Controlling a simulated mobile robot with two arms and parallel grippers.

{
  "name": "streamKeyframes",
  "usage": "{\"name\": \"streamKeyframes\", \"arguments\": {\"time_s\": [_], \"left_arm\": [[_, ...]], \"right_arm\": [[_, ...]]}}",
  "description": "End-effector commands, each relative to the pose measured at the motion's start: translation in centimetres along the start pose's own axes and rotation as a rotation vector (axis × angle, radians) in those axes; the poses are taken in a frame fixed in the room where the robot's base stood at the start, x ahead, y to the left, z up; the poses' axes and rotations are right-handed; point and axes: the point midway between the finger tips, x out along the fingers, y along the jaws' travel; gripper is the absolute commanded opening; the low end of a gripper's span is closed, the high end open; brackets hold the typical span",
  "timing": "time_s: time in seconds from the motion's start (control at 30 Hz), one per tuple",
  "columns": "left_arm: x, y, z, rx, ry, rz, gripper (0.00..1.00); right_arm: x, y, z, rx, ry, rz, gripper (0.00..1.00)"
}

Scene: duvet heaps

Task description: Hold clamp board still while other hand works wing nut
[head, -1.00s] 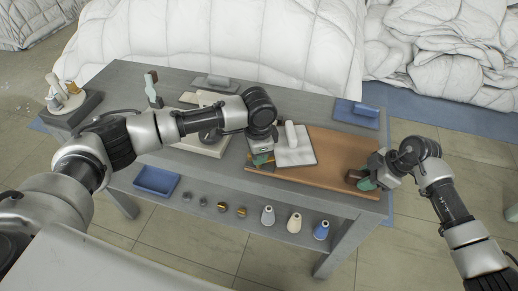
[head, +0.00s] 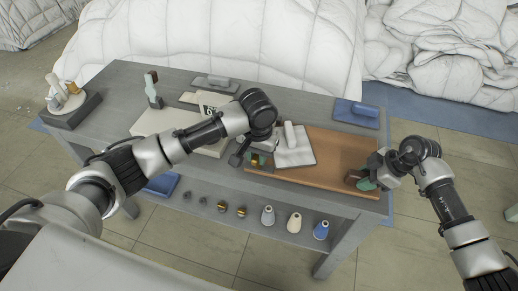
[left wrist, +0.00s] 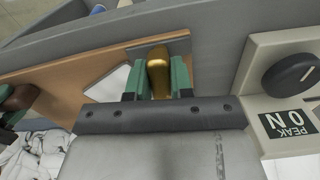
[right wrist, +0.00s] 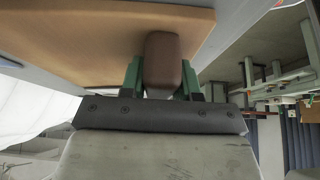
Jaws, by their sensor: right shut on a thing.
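The clamp board (head: 338,150) is a long brown board lying on the grey table, with a pale plate and white upright handle (head: 290,135) on it. My right gripper (head: 362,181) is shut on a dark brown block (right wrist: 163,62) at the board's right end. My left gripper (head: 257,160) is low at the board's left end. In the left wrist view its green fingers stand on both sides of the brass wing nut (left wrist: 158,72). I cannot tell whether they press on it. The head view shows the nut only as a small spot, partly hidden by my wrist.
A cream box with a black dial (left wrist: 291,75) stands close beside my left gripper. A blue tray (head: 356,113) lies at the back right. A lower shelf holds several spools and small parts (head: 268,215). White duvets (head: 220,45) heap behind the table.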

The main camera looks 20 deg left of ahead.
Motion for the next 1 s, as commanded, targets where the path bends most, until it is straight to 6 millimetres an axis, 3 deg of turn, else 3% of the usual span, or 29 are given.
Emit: {"name": "streamKeyframes", "arguments": {"time_s": [0.03,0.27,0.57,1.0], "left_arm": [[0.0,-0.1,0.0,0.000,0.001,-0.002,0.29],[0.1,-0.1,0.0,0.002,0.001,-0.001,0.64],[-0.1,0.0,0.0,0.003,0.001,-0.001,0.64],[-4.2,0.0,-0.1,0.004,0.003,0.000,0.64]], "right_arm": [[0.5,-0.1,0.7,0.013,-0.013,-0.003,0.10],[0.5,-0.2,0.7,0.010,-0.013,-0.004,0.10],[0.5,-0.2,0.7,0.008,-0.014,-0.006,0.10],[0.5,-0.2,0.7,0.008,-0.014,-0.007,0.10]]}}
